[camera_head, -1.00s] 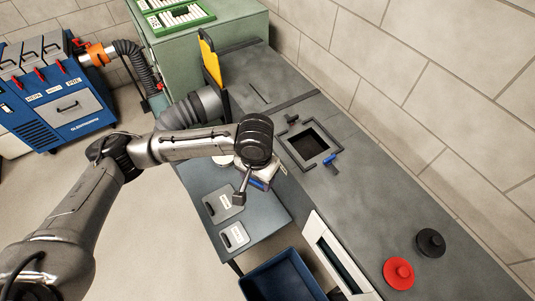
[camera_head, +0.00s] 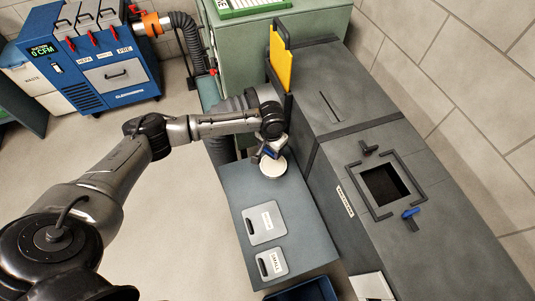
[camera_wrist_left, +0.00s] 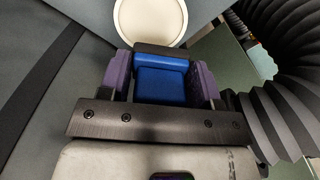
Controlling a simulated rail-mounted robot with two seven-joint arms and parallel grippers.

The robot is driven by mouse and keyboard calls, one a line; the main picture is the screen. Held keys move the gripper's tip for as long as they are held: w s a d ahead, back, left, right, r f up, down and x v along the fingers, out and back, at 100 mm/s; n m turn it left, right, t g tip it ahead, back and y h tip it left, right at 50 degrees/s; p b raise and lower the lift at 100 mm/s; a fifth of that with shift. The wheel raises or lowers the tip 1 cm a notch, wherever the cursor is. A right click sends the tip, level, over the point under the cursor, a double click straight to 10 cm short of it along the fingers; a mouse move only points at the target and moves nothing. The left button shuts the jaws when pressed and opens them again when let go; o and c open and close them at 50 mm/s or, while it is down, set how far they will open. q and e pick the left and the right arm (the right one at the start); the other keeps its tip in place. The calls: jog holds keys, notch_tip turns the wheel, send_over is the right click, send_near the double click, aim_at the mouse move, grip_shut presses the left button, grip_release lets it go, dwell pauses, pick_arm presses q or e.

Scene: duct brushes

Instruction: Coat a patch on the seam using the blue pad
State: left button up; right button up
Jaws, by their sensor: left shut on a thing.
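My left gripper (camera_head: 266,153) is shut on the blue pad (camera_wrist_left: 160,84); in the left wrist view the pad sits between the two purple fingers (camera_wrist_left: 160,78). In the head view the blue pad (camera_head: 269,152) shows only as a small blue patch. A dark band (camera_head: 352,129) crosses the grey duct and looks like the seam. My right gripper is not in view.
The dish stands on a blue-grey table (camera_head: 238,190) with a larger plate (camera_head: 264,222) and a smaller plate (camera_head: 271,263). The duct has a square opening (camera_head: 385,186) with a blue-handled latch (camera_head: 410,213). A yellow panel (camera_head: 280,65) and ribbed hose (camera_wrist_left: 290,90) are close by.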

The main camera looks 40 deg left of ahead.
aim_at(273, 165)
pick_arm(q)
jog(key=shift+w+d+m, duration=0.15)
jog(key=shift+d+m, duration=0.15)
jog(key=shift+m, duration=0.1)
jog(key=shift+d+f+m, duration=0.2)
jog(key=shift+d+m, duration=0.1)
jog(key=shift+d, duration=0.15)
jog(key=shift+a+f+b, duration=0.25)
jog(key=shift+f+b, duration=0.05)
jog(key=shift+b, duration=0.3)
jog(key=shift+d+f+b, duration=0.1)
jog(key=shift+f+b, duration=0.4)
jog(key=shift+b, duration=0.15)
notch_tip(273, 165, down, 3)
jog(key=b, duration=0.4)
jog(key=shift+b, duration=0.3)
jog(key=shift+f+b, duration=0.6)
jog(key=shift+b, duration=0.5)
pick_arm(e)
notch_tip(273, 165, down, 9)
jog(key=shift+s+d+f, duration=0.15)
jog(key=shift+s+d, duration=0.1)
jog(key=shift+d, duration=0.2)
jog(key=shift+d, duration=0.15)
pick_arm(q)
jog(key=shift+f, duration=0.25)
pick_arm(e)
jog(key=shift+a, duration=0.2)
